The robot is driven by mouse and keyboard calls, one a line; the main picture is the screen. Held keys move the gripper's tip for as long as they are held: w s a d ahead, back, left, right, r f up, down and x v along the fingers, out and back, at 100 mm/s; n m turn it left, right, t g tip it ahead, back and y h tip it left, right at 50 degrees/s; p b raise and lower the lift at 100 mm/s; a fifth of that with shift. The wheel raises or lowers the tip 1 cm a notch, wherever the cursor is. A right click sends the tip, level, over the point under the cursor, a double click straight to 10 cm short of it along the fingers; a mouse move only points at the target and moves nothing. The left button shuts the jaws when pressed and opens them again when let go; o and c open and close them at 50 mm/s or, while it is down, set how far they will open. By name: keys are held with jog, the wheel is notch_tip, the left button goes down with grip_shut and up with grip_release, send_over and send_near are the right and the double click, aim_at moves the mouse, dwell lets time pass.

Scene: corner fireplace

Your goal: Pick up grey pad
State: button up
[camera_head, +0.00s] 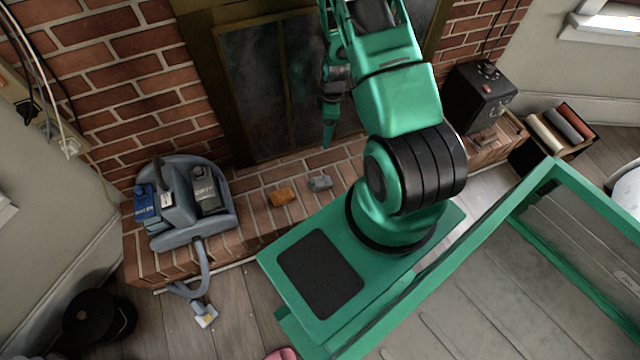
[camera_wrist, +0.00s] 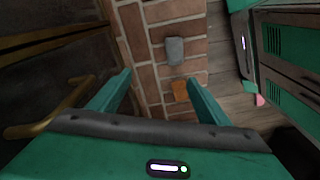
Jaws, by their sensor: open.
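The grey pad (camera_head: 320,183) lies on the brick hearth, just right of an orange-brown block (camera_head: 282,195). In the wrist view the grey pad (camera_wrist: 175,51) lies flat on the bricks beyond my fingertips, with the orange-brown block (camera_wrist: 181,91) nearer. My gripper (camera_head: 329,118) is raised in front of the fireplace doors, above and behind the pad in the head view. In the wrist view my gripper (camera_wrist: 160,82) has its two green fingers spread wide apart, with nothing between them touching either finger. The pad is in full view.
A grey-blue vacuum-like machine (camera_head: 181,219) with bottles stands on the hearth at left. A black box (camera_head: 480,95) stands at right, near a crate of rolls (camera_head: 556,135). Dark fireplace doors (camera_head: 262,90) rise behind; a brass handle (camera_wrist: 50,118) shows.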

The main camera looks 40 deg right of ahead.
aim_at(321, 180)
jog(key=shift+s+a+f+n+y, duration=0.15)
jog(key=shift+s+a+f+n, duration=0.5)
jog(key=shift+f, duration=3.6)
jog(key=shift+s+a+f+n+y, duration=0.1)
jog(key=shift+s+a+f+n, duration=0.45)
jog(key=shift+f, duration=3.65)
jog(key=shift+s+a+f+n+y, duration=0.15)
jog(key=shift+s+a+f+n, duration=0.5)
jog(key=shift+f, duration=3.6)
jog(key=shift+a+f+m, duration=0.2)
jog(key=shift+a+m, duration=0.05)
jog(key=shift+a, duration=0.1)
jog(key=c, duration=1.1)
